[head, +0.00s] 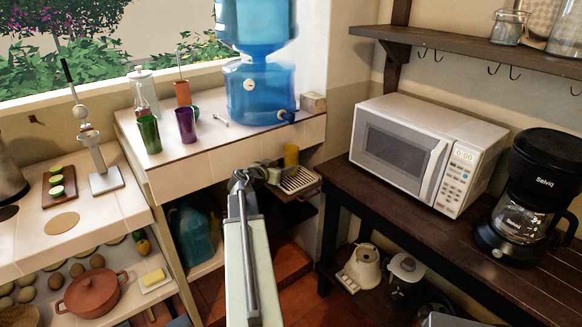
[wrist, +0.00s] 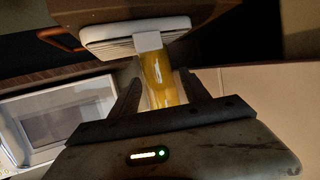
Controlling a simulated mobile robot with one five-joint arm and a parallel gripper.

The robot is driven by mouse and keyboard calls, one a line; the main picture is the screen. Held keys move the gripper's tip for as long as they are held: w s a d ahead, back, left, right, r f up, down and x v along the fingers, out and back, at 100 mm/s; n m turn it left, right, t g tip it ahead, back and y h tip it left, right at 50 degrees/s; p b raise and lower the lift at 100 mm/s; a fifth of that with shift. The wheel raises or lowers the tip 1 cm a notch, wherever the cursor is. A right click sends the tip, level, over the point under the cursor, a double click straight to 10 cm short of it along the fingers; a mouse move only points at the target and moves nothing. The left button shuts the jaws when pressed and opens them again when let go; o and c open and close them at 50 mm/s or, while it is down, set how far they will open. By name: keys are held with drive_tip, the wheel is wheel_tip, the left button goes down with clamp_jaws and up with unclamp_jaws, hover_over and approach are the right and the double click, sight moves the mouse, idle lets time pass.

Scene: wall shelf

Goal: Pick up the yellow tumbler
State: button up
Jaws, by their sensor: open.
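The yellow tumbler (head: 291,153) stands at the back of a small slatted tray (head: 300,181) below the tiled counter. My gripper (head: 266,168) is just left of the tumbler in the head view, at the end of my outstretched arm. In the wrist view the yellow tumbler (wrist: 162,86) shows between the two dark fingers of my gripper (wrist: 160,82), which are spread apart. Its lower part in that view is hidden behind the gripper body. I cannot tell whether either finger touches it. A small pale block (wrist: 148,41) sits at its far end.
The tiled counter (head: 225,150) above holds a green tumbler (head: 149,134), a purple tumbler (head: 186,125) and a blue water dispenser (head: 258,95). A microwave (head: 425,150) and coffee maker (head: 525,195) stand on the dark table to the right.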

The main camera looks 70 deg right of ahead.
sight(287, 164)
drive_tip(key=shift+x, duration=1.1)
drive_tip(key=x, duration=0.1)
drive_tip(key=b+x, duration=0.1)
drive_tip(key=x, duration=0.2)
drive_tip(key=shift+s+d, duration=0.2)
drive_tip(key=shift+s, duration=0.1)
drive_tip(key=shift+a, duration=0.1)
drive_tip(key=shift+c, duration=0.5)
clamp_jaws()
drive_tip(key=shift+r, duration=0.2)
